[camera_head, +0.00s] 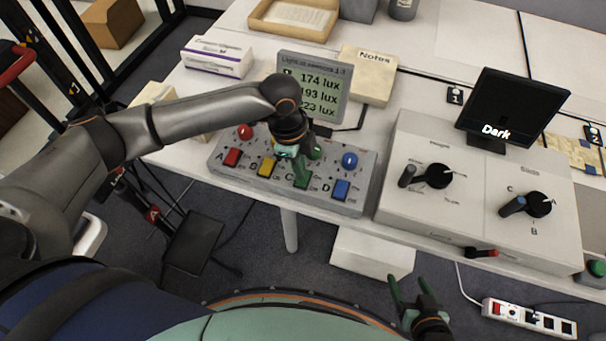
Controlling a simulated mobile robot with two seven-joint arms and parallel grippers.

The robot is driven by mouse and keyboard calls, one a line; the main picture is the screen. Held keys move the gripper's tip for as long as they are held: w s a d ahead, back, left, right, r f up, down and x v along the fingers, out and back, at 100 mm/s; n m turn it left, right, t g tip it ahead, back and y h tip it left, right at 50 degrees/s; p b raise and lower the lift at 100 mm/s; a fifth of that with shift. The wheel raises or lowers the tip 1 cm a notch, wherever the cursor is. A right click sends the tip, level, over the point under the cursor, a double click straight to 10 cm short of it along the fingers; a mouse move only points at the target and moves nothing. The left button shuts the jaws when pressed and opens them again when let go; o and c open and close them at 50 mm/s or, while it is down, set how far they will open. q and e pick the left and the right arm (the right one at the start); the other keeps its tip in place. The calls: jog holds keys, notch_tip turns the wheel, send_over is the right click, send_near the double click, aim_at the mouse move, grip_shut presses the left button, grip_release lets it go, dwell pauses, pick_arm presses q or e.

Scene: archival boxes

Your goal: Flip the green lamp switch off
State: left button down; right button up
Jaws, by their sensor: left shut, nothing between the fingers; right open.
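A grey switch panel (216,162) lies on the white table with coloured rocker switches along its front: red (233,157), yellow (267,167), green (302,179) and blue (341,190). Round lamps stand behind them; the red lamp (245,132) and blue lamp (349,160) show. My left gripper (304,172) is shut and empty, pointing down at the green switch; I cannot tell whether it touches it. The gripper covers part of that switch and the lamps behind. My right gripper (412,287) is open and empty, low in front of the table.
A lux display (318,88) stands behind the panel, beside a Notes pad (368,76). A white box with two dials (457,216) and a black "Dark" screen (512,108) stand to the right. A power strip (530,318) is at the lower right.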

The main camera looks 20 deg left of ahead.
pick_arm(q)
jog(key=shift+f+b, duration=0.35)
jog(key=shift+f, duration=0.6)
dwell(0.5)
jog(key=shift+r, duration=0.1)
notch_tip(320, 180, up, 5)
jog(key=p, duration=0.6)
jog(key=shift+r+p, duration=0.4)
jog(key=shift+r, duration=0.55)
